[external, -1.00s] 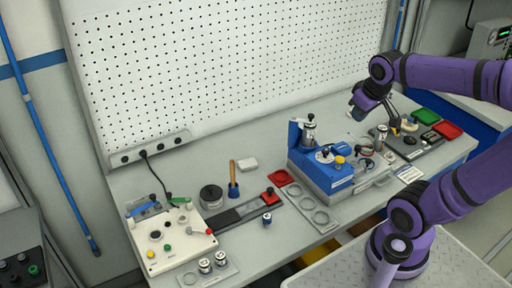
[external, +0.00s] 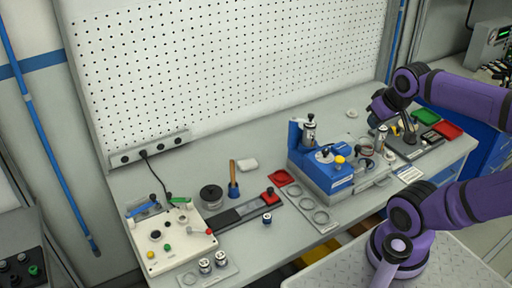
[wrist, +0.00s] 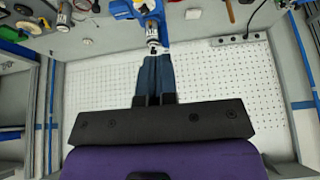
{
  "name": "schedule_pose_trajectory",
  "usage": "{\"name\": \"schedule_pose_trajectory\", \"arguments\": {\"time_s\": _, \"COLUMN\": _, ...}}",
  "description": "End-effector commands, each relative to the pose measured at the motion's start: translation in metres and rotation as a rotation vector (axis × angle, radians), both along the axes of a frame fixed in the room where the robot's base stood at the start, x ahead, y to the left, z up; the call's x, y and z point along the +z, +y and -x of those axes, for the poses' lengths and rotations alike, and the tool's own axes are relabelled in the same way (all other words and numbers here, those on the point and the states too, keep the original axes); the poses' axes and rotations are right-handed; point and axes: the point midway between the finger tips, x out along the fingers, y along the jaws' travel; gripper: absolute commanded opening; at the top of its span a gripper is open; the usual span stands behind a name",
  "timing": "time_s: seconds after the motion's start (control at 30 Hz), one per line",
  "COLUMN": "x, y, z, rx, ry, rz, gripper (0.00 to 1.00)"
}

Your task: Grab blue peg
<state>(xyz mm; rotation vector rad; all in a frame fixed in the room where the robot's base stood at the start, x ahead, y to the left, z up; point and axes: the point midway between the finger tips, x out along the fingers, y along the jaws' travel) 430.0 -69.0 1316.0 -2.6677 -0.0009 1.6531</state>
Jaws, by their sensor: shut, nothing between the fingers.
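I cannot pick out a blue peg for certain. A small cylinder with a dark blue band (external: 267,218) stands at the table's front, beside the dark slide. A wooden-handled tool with a blue base (external: 234,191) stands behind it. My gripper (external: 374,116) is over the right part of the table, well to the right of both. In the wrist view, the dark blue-grey fingers of my gripper (wrist: 154,58) are together and empty. Past their tips is a metal cylinder (wrist: 152,39) on the blue fixture.
The blue fixture (external: 335,180) stands mid-table, with a grey plate with round recesses (external: 312,207) to its left. A white control box (external: 170,240) is at the left. Green (external: 426,116) and red trays (external: 448,130) lie at the right. The pegboard (external: 220,65) closes the back.

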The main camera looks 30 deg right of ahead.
Motion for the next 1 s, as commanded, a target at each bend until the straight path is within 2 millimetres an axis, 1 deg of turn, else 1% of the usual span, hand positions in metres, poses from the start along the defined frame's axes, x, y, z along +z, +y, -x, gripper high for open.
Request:
{"name": "schedule_pose_trajectory", "arguments": {"time_s": 0.47, "x": 0.0000, "y": 0.0000, "z": -0.0001, "rx": 0.000, "ry": 0.000, "rz": 0.000, "gripper": 0.00}}
{"name": "schedule_pose_trajectory", "arguments": {"time_s": 0.5, "x": 0.0000, "y": 0.0000, "z": -0.0001, "rx": 0.000, "ry": 0.000, "rz": 0.000, "gripper": 0.09}}
{"name": "schedule_pose_trajectory", "arguments": {"time_s": 0.57, "x": 0.0000, "y": 0.0000, "z": -0.0001, "rx": 0.000, "ry": 0.000, "rz": 0.000, "gripper": 0.23}}
{"name": "schedule_pose_trajectory", "arguments": {"time_s": 0.6, "x": 0.0000, "y": 0.0000, "z": -0.0001, "rx": 0.000, "ry": 0.000, "rz": 0.000, "gripper": 0.32}}
{"name": "schedule_pose_trajectory", "arguments": {"time_s": 0.67, "x": 0.0001, "y": 0.0000, "z": -0.0002, "rx": 0.000, "ry": 0.000, "rz": 0.000, "gripper": 0.46}}
{"name": "schedule_pose_trajectory", "arguments": {"time_s": 0.7, "x": 0.0001, "y": 0.0000, "z": -0.0002, "rx": 0.000, "ry": 0.000, "rz": 0.000, "gripper": 0.55}}
{"name": "schedule_pose_trajectory", "arguments": {"time_s": 0.73, "x": 0.0001, "y": 0.0000, "z": -0.0002, "rx": 0.000, "ry": 0.000, "rz": 0.000, "gripper": 0.62}}
{"name": "schedule_pose_trajectory", "arguments": {"time_s": 0.77, "x": 0.0001, "y": 0.0000, "z": -0.0002, "rx": 0.000, "ry": 0.000, "rz": 0.000, "gripper": 0.64}}
{"name": "schedule_pose_trajectory", "arguments": {"time_s": 1.0, "x": 0.0000, "y": 0.0001, "z": -0.0004, "rx": 0.000, "ry": 0.001, "rz": 0.000, "gripper": 0.64}}
